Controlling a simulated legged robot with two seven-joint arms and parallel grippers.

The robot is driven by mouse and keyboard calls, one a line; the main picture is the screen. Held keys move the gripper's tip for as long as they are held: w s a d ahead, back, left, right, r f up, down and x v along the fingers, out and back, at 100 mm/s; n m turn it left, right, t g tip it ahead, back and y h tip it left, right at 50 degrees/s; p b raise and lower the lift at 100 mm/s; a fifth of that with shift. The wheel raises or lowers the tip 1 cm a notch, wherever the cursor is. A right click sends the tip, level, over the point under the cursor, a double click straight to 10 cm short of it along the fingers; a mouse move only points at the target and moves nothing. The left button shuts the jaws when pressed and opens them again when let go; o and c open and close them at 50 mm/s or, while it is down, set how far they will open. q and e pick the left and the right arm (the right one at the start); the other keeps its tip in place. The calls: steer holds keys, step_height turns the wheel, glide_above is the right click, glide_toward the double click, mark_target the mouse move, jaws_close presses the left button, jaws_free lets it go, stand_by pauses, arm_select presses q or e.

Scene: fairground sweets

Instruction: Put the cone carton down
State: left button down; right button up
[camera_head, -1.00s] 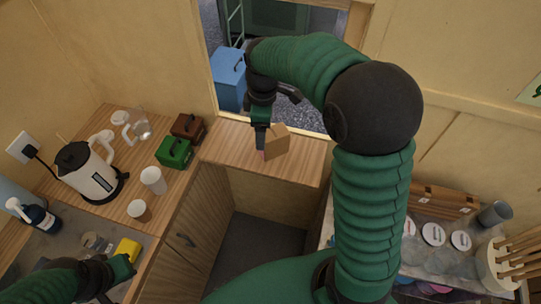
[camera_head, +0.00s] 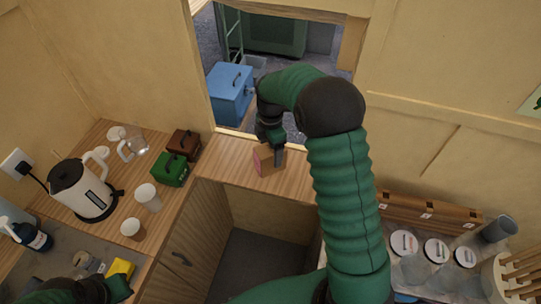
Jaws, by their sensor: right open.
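The cone carton (camera_head: 264,161), a small brown box with a pinkish side, stands on the wooden counter below the window opening. My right gripper (camera_head: 279,157) points down at the carton's right side, very close to it. It is open; its far finger is partly hidden, and I cannot tell whether it touches the carton. My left gripper (camera_head: 120,289) is low at the left by the yellow sponge, and its jaws are not clear.
A green box (camera_head: 172,170) and a brown box (camera_head: 184,144) stand left of the carton. A kettle (camera_head: 82,188), cups (camera_head: 148,197) and a glass jug (camera_head: 132,148) crowd the left counter. The wooden counter (camera_head: 300,180) right of the carton is bare.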

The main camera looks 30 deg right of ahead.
steer(key=f, duration=0.2)
steer(key=shift+s+d+f+p, duration=0.2)
steer(key=shift+d+f+p, duration=0.05)
steer(key=shift+f+p, duration=0.15)
steer(key=shift+a+f, duration=0.1)
steer(key=shift+f, duration=0.2)
steer(key=shift+w+a, duration=0.2)
steer(key=shift+a, duration=0.3)
steer(key=c, duration=0.5)
steer(key=shift+s+d, duration=0.1)
steer(key=shift+d, duration=0.25)
steer(key=c, duration=0.9)
steer(key=shift+c, duration=1.4)
arm_select(q)
steer(key=shift+s+a+r, duration=0.15)
steer(key=shift+r, duration=0.55)
arm_select(e)
steer(key=shift+a, duration=0.1)
jaws_close()
arm_select(q)
steer(key=shift+f, duration=0.15)
arm_select(e)
steer(key=shift+r, duration=0.15)
